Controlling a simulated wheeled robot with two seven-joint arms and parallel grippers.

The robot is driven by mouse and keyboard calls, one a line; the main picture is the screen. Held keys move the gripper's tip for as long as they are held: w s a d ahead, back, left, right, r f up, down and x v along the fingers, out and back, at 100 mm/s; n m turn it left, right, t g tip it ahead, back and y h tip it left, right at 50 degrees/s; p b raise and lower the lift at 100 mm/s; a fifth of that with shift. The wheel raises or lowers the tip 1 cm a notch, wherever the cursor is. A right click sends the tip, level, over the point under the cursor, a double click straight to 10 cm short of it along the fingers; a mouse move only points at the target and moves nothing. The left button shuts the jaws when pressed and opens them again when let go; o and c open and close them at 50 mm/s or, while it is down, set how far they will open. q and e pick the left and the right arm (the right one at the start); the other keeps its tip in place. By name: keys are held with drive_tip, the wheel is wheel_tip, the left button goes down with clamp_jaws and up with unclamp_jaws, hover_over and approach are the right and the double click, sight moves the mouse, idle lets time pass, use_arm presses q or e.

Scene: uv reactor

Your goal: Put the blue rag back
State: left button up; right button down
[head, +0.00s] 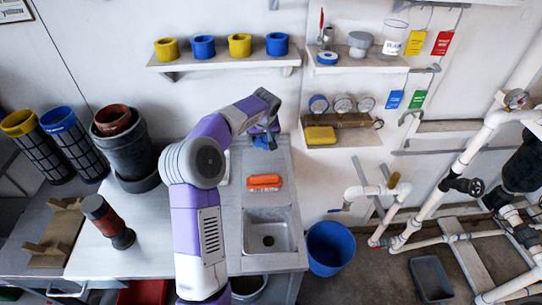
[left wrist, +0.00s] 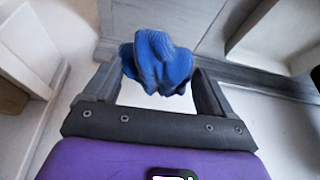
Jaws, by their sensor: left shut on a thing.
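The blue rag (left wrist: 157,62) is bunched up between the two fingers of my left gripper (left wrist: 158,80) in the left wrist view. The gripper is shut on it, and folds of cloth stick out past the fingertips. In the head view my left gripper (head: 264,134) is at the back of the counter near the wall, beyond the sink. A little of the blue rag (head: 265,143) shows below it there. Whether the rag touches the counter cannot be told. My right gripper is not in view.
An orange-red item (head: 264,181) lies between the gripper and the sink (head: 268,238). A shelf (head: 226,61) with yellow and blue rings is above. A blue bucket (head: 330,248) stands on the floor.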

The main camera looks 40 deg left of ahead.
sight(264, 143)
use_arm(q)
drive_tip(key=f+b, duration=0.1)
drive_tip(key=f, duration=0.3)
drive_tip(key=shift+s+f, duration=0.2)
wheel_tip(264, 143, down, 6)
drive_tip(key=shift+w+r+b, duration=0.1)
drive_tip(key=shift+r+b, duration=0.1)
drive_tip(key=shift+b, duration=0.95)
drive_tip(key=shift+r, duration=0.1)
drive_tip(key=o, duration=0.7)
drive_tip(key=shift+o, duration=0.2)
drive_tip(key=p+v, duration=0.3)
drive_tip(key=v, duration=0.8)
drive_tip(key=shift+r, duration=0.1)
drive_tip(key=shift+d+r, duration=0.2)
drive_tip(key=shift+r, duration=0.15)
